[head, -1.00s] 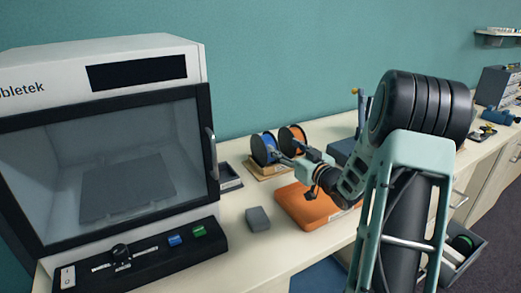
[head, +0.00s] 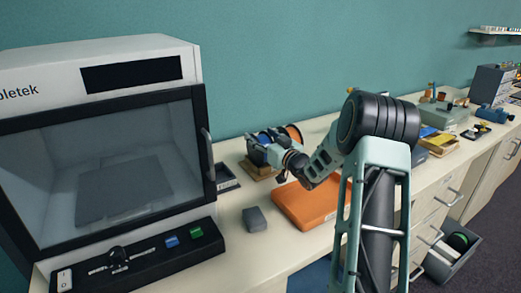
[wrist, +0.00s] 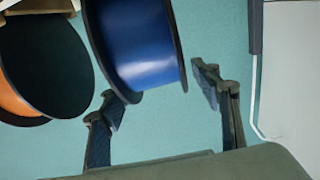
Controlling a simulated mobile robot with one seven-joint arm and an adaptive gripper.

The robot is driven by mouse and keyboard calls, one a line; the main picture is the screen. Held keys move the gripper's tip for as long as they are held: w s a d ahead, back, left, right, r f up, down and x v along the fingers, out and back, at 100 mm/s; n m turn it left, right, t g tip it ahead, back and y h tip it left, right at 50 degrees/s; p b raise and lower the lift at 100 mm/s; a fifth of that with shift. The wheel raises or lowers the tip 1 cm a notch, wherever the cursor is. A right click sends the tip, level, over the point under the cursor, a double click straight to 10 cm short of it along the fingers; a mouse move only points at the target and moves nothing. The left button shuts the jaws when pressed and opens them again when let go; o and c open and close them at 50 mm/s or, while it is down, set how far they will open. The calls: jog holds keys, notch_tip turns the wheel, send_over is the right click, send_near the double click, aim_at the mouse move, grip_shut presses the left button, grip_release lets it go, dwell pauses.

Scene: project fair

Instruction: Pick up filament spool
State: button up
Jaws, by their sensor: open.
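Two filament spools stand upright on a small wooden stand (head: 260,169) against the wall. In the wrist view the blue spool (wrist: 145,45) with black flanges lies between the open fingers of my gripper (wrist: 165,100). It is mostly covered by my gripper (head: 268,150) in the head view. The orange spool (head: 294,132) is beside it to the right in the head view, and at the left in the wrist view (wrist: 40,75). The fingers are spread on either side of the blue spool. I cannot tell whether they touch it.
A printer-like machine (head: 110,130) stands left, with a dark tray (head: 225,178) beside it. A grey block (head: 254,218) and an orange case (head: 305,208) lie in front.

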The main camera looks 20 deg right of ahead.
jog(key=shift+w, duration=0.15)
grip_shut()
dwell(0.4)
jog(key=shift+r, duration=0.1)
